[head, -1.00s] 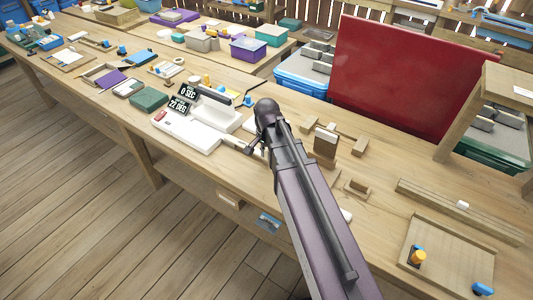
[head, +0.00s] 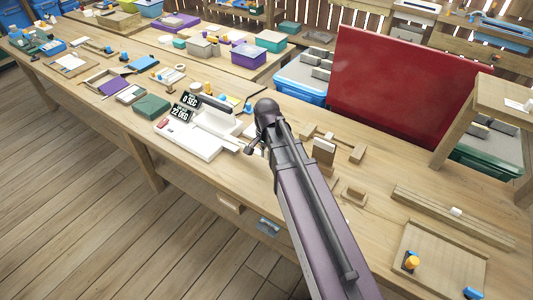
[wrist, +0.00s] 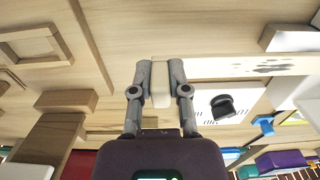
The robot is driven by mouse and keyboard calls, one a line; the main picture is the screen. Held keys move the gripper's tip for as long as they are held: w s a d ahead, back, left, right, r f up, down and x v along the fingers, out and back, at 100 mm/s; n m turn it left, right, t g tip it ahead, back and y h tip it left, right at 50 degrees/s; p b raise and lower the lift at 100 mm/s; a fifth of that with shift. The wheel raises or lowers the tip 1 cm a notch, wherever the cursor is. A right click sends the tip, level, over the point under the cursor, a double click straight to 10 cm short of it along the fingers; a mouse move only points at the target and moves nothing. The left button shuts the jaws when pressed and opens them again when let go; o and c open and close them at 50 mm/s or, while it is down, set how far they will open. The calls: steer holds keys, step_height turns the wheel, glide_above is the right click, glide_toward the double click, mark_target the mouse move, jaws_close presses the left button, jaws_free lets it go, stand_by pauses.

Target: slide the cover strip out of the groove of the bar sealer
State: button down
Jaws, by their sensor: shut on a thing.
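The bar sealer (head: 205,146) is a white device on the bench, with dark displays and a raised bar at its back. A pale strip (head: 231,145) sticks out of its right side toward my gripper (head: 254,148). In the wrist view my gripper (wrist: 160,86) is shut on a narrow cream piece (wrist: 161,70), which looks like the strip's end. A white band with dark smudges (wrist: 250,67) runs right from there, beside a white part with a black knob (wrist: 222,105). My arm hides the bench behind the gripper. How much strip sits in the groove is hidden.
A wooden stand (head: 323,152) and a small wooden frame (head: 354,195) stand right of my arm. A wooden tray (head: 438,262) lies farther right. A large red panel (head: 400,90) stands behind the bench. A green box (head: 151,107) is left of the sealer.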

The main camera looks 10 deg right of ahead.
steer(key=shift+r+p, duration=0.8)
steer(key=shift+r, duration=0.15)
